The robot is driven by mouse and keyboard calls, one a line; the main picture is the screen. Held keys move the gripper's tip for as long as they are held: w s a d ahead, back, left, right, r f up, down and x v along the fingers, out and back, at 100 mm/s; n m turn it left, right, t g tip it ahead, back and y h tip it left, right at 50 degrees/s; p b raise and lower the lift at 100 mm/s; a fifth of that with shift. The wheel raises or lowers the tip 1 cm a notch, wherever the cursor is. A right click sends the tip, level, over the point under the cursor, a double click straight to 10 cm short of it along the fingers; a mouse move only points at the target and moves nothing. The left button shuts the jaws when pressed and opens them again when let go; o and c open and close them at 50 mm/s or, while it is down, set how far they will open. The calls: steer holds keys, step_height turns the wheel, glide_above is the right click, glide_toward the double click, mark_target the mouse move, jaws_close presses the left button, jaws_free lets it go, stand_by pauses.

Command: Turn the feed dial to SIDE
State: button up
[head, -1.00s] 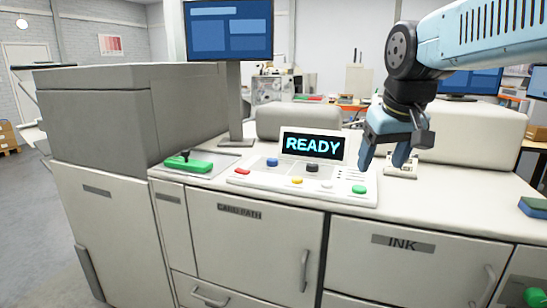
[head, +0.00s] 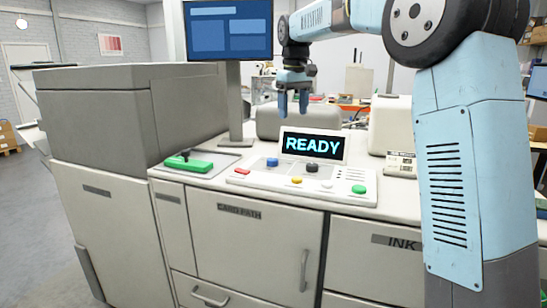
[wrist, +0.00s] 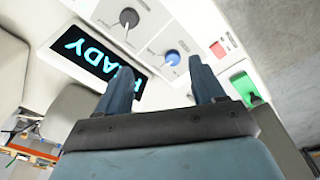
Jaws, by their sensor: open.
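Two dials sit on the white control panel (head: 255,180): a blue dial (head: 272,162) and a black dial (head: 312,167). In the wrist view the blue dial (wrist: 172,57) and the black dial (wrist: 129,17) each show a white pointer. Their labels are too small to read, so I cannot tell which is the feed dial. My gripper (head: 292,108) is open and empty, fingers down, above the READY display (head: 313,146). In the wrist view its fingers (wrist: 160,85) are apart, with the blue dial beyond them; they touch nothing.
A red button (head: 242,171), a yellow button (head: 297,180) and a green button (head: 359,189) are on the panel. A green block with a black lever (head: 188,163) lies to the left. A monitor (head: 228,30) stands behind. A small printed card (head: 401,164) stands right.

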steer(key=n+g, duration=0.1)
steer(key=n, duration=0.1)
glide_above(272, 159)
step_height(272, 159, down, 4)
step_height(272, 159, down, 14)
steer(key=shift+w+f, duration=0.1)
stand_by(0.4)
